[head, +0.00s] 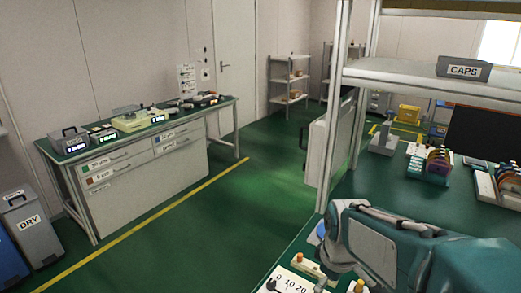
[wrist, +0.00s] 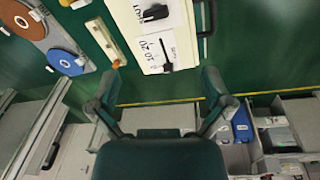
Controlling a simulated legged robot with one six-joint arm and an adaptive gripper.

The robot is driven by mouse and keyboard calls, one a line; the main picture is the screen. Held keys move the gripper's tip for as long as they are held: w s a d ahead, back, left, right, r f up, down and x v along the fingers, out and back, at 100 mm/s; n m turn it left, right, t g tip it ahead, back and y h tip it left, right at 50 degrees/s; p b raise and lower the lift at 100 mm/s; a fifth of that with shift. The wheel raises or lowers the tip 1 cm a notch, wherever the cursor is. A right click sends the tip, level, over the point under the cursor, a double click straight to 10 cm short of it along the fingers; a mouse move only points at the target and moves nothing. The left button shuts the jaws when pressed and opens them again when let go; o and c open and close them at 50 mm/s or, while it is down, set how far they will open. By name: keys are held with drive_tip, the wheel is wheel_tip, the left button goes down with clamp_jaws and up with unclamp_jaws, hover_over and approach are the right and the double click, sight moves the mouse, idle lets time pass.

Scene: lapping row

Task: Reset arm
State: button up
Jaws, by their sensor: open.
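My gripper (wrist: 162,76) shows in the wrist view with its two fingers spread wide apart and nothing between them. Beyond the fingertips is a white panel (wrist: 148,22) with printed numbers and black handles. My gripper looks apart from it, but the distance is hard to judge. In the head view my teal arm is folded low at the bottom right, over the near green bench (head: 300,240). I cannot make out the fingers in the head view.
A wooden strip with an orange knob (wrist: 103,42) and a blue disc (wrist: 66,62) lie left of the panel in the wrist view. A shelf post (head: 335,125) and CAPS shelf (head: 410,72) rise beside my arm. The green aisle floor (head: 235,205) is clear.

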drive_tip(key=s+r+m+t, duration=0.4)
drive_tip(key=s+r+m, duration=0.2)
drive_tip(key=s, duration=0.6)
drive_tip(key=shift+r+m, duration=0.3)
drive_tip(key=shift+m, duration=0.8)
